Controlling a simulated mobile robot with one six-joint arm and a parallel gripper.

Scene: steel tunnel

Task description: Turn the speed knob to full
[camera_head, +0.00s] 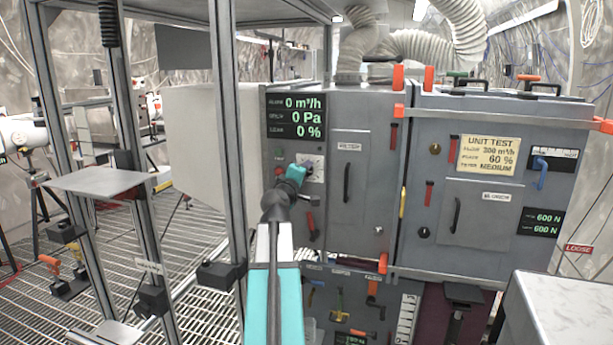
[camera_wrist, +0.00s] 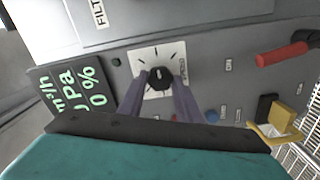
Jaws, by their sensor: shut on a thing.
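The speed knob (camera_wrist: 159,79) is a black round knob on a white square dial plate (camera_wrist: 141,56) with black tick marks, on the grey cabinet front. My gripper (camera_wrist: 160,88) is at the knob, its two dark fingers closed on either side of it. In the head view my gripper (camera_head: 303,172) reaches the dial plate (camera_head: 314,163) and mostly hides the knob. The display (camera_head: 296,116) above reads 0 m³/h, 0 Pa and 0 %. I cannot tell exactly where the knob's pointer stands.
A red-handled lever (camera_wrist: 283,54), a blue button (camera_wrist: 212,116) and a yellow part (camera_wrist: 281,117) are on the panel near the knob. A yellow sign (camera_head: 486,155) reads UNIT TEST, 300 m³/h, 60 %, MEDIUM. A metal frame post (camera_head: 228,130) stands left of my arm.

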